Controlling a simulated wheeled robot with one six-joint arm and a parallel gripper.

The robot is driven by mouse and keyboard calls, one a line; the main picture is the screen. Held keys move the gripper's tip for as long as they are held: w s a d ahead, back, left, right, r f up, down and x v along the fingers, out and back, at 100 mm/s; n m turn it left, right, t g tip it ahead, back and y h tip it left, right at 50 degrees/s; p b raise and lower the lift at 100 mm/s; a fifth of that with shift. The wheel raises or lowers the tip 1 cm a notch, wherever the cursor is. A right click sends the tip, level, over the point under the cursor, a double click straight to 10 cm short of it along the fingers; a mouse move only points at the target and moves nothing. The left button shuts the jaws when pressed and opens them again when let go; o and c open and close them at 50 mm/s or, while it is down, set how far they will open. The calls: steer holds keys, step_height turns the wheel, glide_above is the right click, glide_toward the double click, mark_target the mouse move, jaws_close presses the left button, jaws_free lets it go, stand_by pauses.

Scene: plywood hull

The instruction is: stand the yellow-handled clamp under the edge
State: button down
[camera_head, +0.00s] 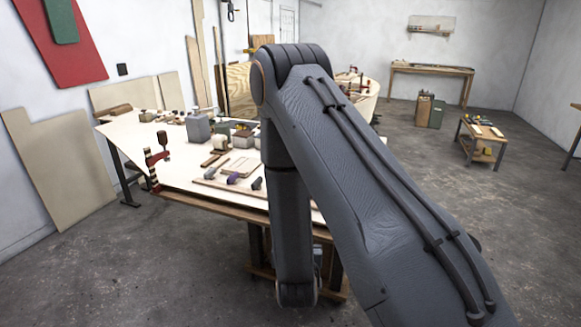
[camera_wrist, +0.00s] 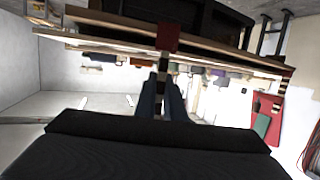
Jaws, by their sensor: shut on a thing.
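My gripper (camera_wrist: 162,88) shows in the wrist view with its two blue-grey fingers shut on a clamp (camera_wrist: 167,39). The clamp shows a dark red block at its far end and a dark-and-cream banded bar between the fingers. No yellow handle can be made out on it. The red end overlaps the long wooden edge of the worktable (camera_wrist: 110,22) in the picture; I cannot tell whether they touch. The wrist view is upside down. In the head view my arm hides the gripper and the held clamp. The pale worktable (camera_head: 180,178) shows there to the left of my arm.
Another clamp (camera_head: 152,172), red and banded, stands at the worktable's left corner. A grey box (camera_head: 198,128), blocks and tools lie on the top. A low stool-like table (camera_head: 480,143) and a far bench (camera_head: 432,70) stand at right. The floor at right is mostly open.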

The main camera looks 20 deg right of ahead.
steer(key=w+r+m+g+h+b, duration=0.1)
steer(key=w+r+m+h, duration=0.1)
steer(key=r, duration=0.7)
steer(key=w+r+m+g+h, duration=0.1)
steer(key=w+r+m+h, duration=0.15)
steer(key=r, duration=0.75)
step_height(320, 180, down, 20)
steer(key=b, duration=1.3)
steer(key=shift+a+r+b, duration=0.15)
steer(key=shift+a+b, duration=0.25)
steer(key=shift+a, duration=0.05)
steer(key=shift+w+d+n+p, duration=0.1)
steer(key=shift+w+n+p, duration=0.15)
steer(key=shift+p, duration=0.2)
steer(key=shift+r+x, duration=0.25)
steer(key=shift+x, duration=0.8)
steer(key=shift+r+x, duration=0.25)
steer(key=shift+x, duration=0.8)
steer(key=shift+w+d+f, duration=0.1)
steer(key=shift+w+d, duration=0.05)
steer(key=shift+d, duration=0.1)
steer(key=shift+r+b+x, duration=0.15)
steer(key=shift+r+x, duration=0.05)
steer(key=shift+x, duration=0.6)
steer(key=shift+r+b+x, duration=0.15)
steer(key=shift+x, duration=0.6)
steer(key=shift+r+b+x, duration=0.15)
steer(key=shift+r+x, duration=0.05)
steer(key=shift+x, duration=0.6)
steer(key=shift+w, duration=0.1)
